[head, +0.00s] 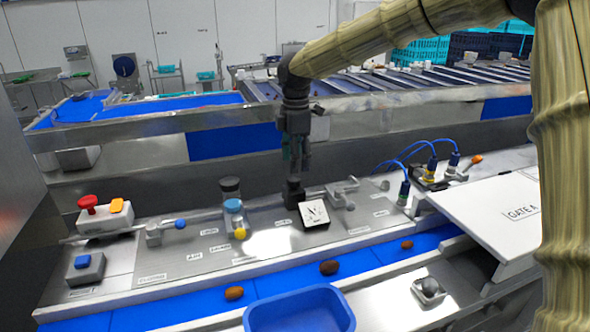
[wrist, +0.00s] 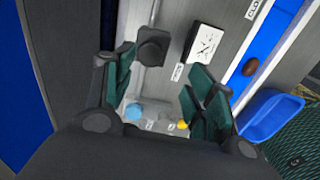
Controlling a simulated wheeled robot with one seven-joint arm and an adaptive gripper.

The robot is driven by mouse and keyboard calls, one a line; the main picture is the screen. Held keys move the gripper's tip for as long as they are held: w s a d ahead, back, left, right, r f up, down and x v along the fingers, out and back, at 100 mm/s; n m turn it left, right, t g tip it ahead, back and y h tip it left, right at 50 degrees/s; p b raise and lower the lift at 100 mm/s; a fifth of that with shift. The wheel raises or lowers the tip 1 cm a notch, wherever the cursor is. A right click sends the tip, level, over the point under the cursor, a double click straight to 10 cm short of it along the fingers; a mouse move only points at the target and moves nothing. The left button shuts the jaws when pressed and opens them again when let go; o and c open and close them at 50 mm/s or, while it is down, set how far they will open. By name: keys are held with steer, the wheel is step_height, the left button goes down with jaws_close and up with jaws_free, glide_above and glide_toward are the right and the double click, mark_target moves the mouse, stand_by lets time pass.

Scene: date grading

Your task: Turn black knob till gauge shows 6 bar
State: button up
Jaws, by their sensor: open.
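The black knob (head: 293,193) stands on the grey panel in the head view, just left of the gauge. It shows in the wrist view (wrist: 152,47) as a dark, blocky knob. The gauge (head: 314,213) is a white square dial with a black edge, also in the wrist view (wrist: 206,42); its needle and numbers are too small to read. My gripper (head: 295,172) points down over the knob. In the wrist view my gripper (wrist: 163,72) is open, its green-padded fingers apart, with the knob near the gap between them. I cannot tell whether a finger touches it.
A grey lever (head: 343,192) stands close right. A blue belt (head: 285,284) with several dates and a blue bin (head: 300,310) lie in front.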

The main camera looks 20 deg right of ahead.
mark_target(293, 177)
steer(key=w+f, duration=0.1)
steer(key=w+f+p, duration=0.1)
steer(key=f, duration=0.3)
steer(key=shift+w+f, duration=0.2)
steer(key=shift+w, duration=0.2)
steer(key=shift+f+p, duration=0.3)
steer(key=shift+s+f, duration=0.1)
steer(key=shift+s, duration=0.8)
steer(key=shift+w+f, duration=0.15)
steer(key=shift+w, duration=0.3)
steer(key=shift+w+f, duration=0.1)
steer(key=shift+w, duration=0.05)
steer(key=shift+c, duration=1.4)
steer(key=shift+r, duration=0.2)
steer(key=c, duration=0.7)
